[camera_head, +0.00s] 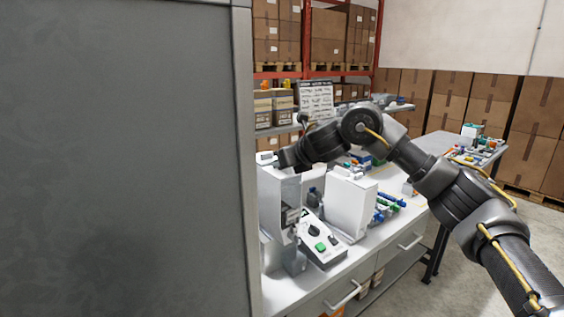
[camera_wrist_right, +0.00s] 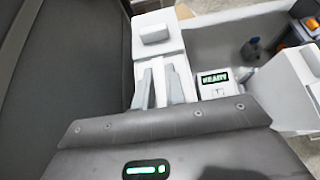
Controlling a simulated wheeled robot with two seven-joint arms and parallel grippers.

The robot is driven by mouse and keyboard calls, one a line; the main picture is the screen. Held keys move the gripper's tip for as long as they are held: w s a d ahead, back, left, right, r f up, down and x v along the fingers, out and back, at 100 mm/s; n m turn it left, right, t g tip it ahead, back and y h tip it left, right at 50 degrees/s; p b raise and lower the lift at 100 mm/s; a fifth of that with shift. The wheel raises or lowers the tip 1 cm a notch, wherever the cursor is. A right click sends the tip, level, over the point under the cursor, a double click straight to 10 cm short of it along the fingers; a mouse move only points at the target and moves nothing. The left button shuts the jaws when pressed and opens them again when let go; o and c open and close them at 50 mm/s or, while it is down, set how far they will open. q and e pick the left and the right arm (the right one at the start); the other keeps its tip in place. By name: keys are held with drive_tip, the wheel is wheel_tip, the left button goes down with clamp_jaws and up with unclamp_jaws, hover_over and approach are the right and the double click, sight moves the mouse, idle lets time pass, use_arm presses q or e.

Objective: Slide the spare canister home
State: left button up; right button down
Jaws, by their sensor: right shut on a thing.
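My right gripper (camera_head: 283,160) reaches from the right to the top of a tall white housing (camera_head: 276,192) beside the grey panel. In the right wrist view its two fingers (camera_wrist_right: 158,88) are shut on a narrow white part. I take this part to be the spare canister (camera_wrist_right: 158,72); its lower end is hidden. A white block (camera_wrist_right: 154,34) rises just beyond the fingertips. A small display reading READY (camera_wrist_right: 215,78) is right of the fingers. How far the canister sits inside the housing cannot be told. My left gripper is out of view.
A large grey panel (camera_head: 120,160) fills the left. A second white housing (camera_head: 349,205) stands to the right, with a control box (camera_head: 322,243) with a green button in front. Small coloured parts (camera_head: 388,207) lie on the bench. Shelves and cartons are behind.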

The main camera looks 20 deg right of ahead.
drive_tip(key=c, duration=1.4)
unclamp_jaws()
drive_tip(key=shift+o, duration=0.2)
drive_tip(key=shift+f, duration=0.15)
drive_tip(key=shift+s+d+r+b, duration=0.15)
drive_tip(key=shift+s+r+b, duration=0.15)
drive_tip(key=shift+s, duration=0.1)
drive_tip(key=b+v, duration=0.3)
drive_tip(key=v, duration=0.7)
